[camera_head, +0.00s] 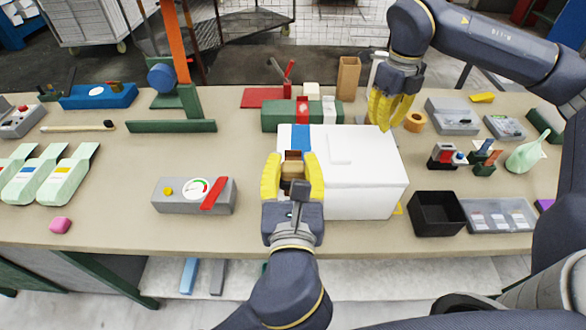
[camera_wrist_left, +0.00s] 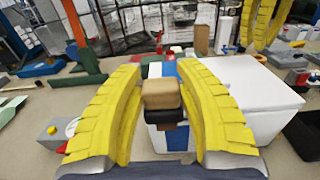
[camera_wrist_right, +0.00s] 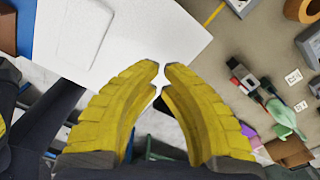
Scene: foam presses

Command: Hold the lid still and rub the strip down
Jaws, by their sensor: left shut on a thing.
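A white foam box with its lid (camera_head: 372,160) stands at the middle of the table. A blue strip (camera_head: 300,138) lies along the lid's left part, running toward the near side. My left gripper (camera_head: 292,168) is shut on a tan rubbing block with a dark lower part (camera_wrist_left: 162,98), over the near end of the strip. Whether the block touches the strip is unclear. My right gripper (camera_head: 389,122) is at the lid's far right edge, empty, its fingertips nearly together. The lid's corner is close to them in the right wrist view (camera_wrist_right: 110,45); contact is not clear.
A grey gauge box with a red lever (camera_head: 195,194) stands left of the foam box. A black open bin (camera_head: 436,213) stands close on its right. A green press bed (camera_head: 280,116) is behind it.

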